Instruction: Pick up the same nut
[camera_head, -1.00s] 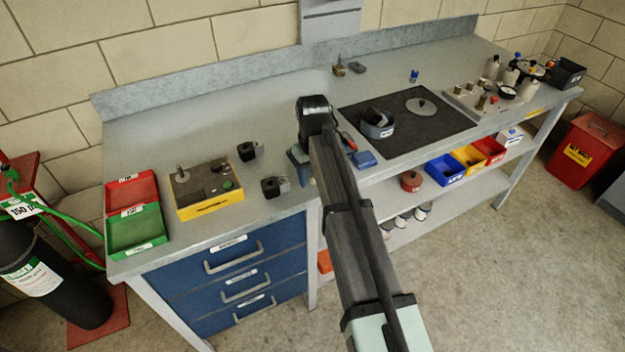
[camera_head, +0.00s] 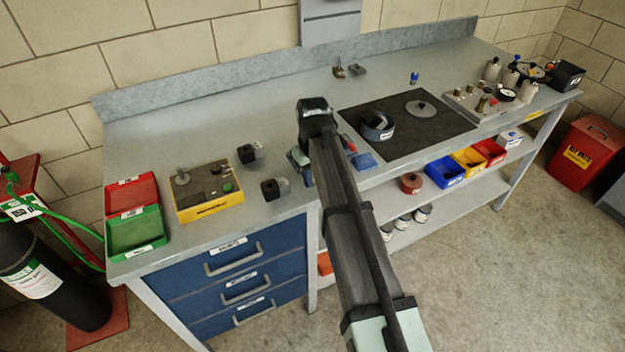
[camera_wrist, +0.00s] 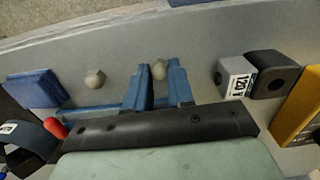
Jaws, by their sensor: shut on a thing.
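In the wrist view, my gripper (camera_wrist: 159,82) points down at the grey bench, its two blue fingers close together. A small beige, rounded nut (camera_wrist: 158,70) sits between the fingertips, and the fingers are shut on it. A second similar nut (camera_wrist: 95,80) lies on the bench to the left, apart from the fingers. In the head view my arm covers most of the gripper, and neither nut can be made out. Whether the held nut touches the bench cannot be told.
Two black blocks (camera_head: 250,152) (camera_head: 275,188) and a yellow box (camera_head: 210,195) stand left of my arm. A blue pad (camera_head: 364,161) and a dark mat (camera_head: 440,125) lie to the right. Red (camera_head: 131,193) and green (camera_head: 136,232) trays are at the far left. The bench behind is mostly clear.

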